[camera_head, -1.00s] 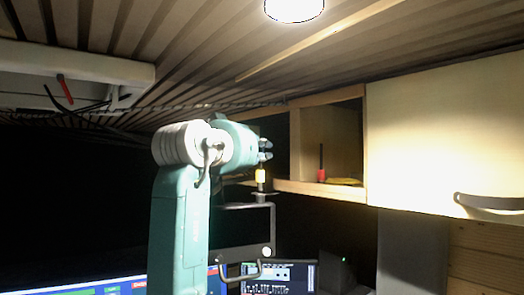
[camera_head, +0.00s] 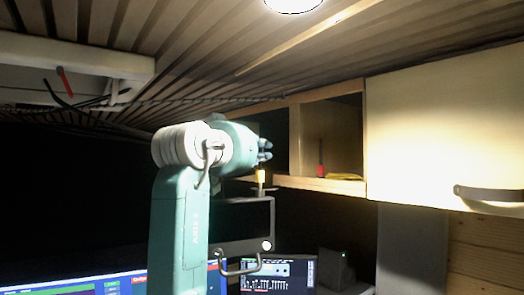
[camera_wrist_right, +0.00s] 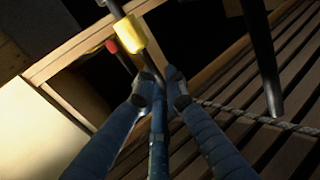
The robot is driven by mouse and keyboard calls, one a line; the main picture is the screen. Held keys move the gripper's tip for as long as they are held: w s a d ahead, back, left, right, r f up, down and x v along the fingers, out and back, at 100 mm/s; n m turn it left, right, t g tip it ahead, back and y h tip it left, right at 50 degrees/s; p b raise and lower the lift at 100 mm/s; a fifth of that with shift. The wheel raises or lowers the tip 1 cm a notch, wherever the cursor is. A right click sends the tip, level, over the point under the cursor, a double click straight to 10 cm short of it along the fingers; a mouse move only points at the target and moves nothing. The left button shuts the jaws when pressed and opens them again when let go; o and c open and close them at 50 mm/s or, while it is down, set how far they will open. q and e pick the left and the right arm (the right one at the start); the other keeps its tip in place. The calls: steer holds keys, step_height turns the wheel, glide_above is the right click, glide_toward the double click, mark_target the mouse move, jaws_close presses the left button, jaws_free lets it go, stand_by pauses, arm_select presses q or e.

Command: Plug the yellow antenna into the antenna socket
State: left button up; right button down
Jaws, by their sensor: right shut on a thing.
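My right gripper (camera_head: 265,150) is shut on the thin dark rod of the yellow antenna (camera_head: 261,177). The antenna hangs roughly upright below the fingers, with its yellow sleeve at the lower end. Just under it is a dark bracket (camera_head: 262,189) on top of a black frame. I cannot tell whether the antenna's tip touches it or sits in a socket. In the right wrist view, my fingers (camera_wrist_right: 161,88) pinch the rod, and the yellow sleeve (camera_wrist_right: 130,34) lies beyond them. No socket opening can be made out. My left gripper is out of view.
A pale cupboard door (camera_head: 440,135) is at right. Lit screens (camera_head: 275,268) are below. A slatted ceiling is close above.

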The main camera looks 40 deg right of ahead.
steer(key=shift+f+b, duration=0.45)
steer(key=shift+f, duration=0.25)
steer(key=c, duration=1.7)
jaws_free()
steer(key=v, duration=1.2)
